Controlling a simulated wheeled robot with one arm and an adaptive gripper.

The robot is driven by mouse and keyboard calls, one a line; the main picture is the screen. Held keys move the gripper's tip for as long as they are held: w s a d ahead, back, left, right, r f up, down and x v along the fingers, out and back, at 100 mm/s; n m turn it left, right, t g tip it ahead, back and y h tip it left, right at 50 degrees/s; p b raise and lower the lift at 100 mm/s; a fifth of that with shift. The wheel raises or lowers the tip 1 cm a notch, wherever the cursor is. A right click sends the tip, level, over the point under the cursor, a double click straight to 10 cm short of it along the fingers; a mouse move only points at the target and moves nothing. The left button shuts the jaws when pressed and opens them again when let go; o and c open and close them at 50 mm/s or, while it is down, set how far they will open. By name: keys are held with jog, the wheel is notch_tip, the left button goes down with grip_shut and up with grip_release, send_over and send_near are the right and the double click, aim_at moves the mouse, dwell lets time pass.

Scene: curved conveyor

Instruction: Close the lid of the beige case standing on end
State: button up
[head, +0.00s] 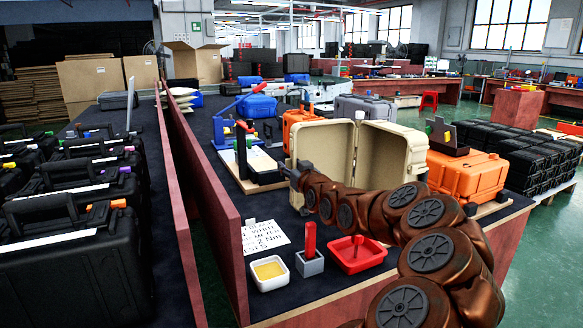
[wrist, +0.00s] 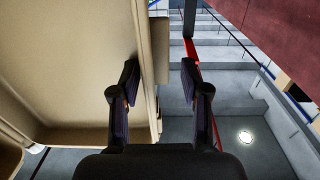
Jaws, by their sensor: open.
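The beige case (head: 398,150) stands on end on the dark bench, open like a book, with its hollow inside facing me. Its left half (head: 325,142) is swung out to the left and its right half faces it across the hinge side. My gripper (head: 287,170) is at the outer left edge of the left half, low down; its fingers are small and partly hidden there. In the wrist view my open gripper (wrist: 160,80) has one finger in front of the beige inner wall (wrist: 75,70) and the other past its rim. I cannot tell if either finger touches.
Orange cases (head: 467,176) stand right of and behind the beige case. A red tray (head: 357,254), a grey block with a red handle (head: 309,262) and a white dish (head: 269,272) lie in front. A red-brown rail (head: 205,210) runs along the left.

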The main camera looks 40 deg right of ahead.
jog(key=shift+c, duration=0.2)
grip_shut()
jog(key=shift+a, duration=0.1)
jog(key=shift+s, duration=0.1)
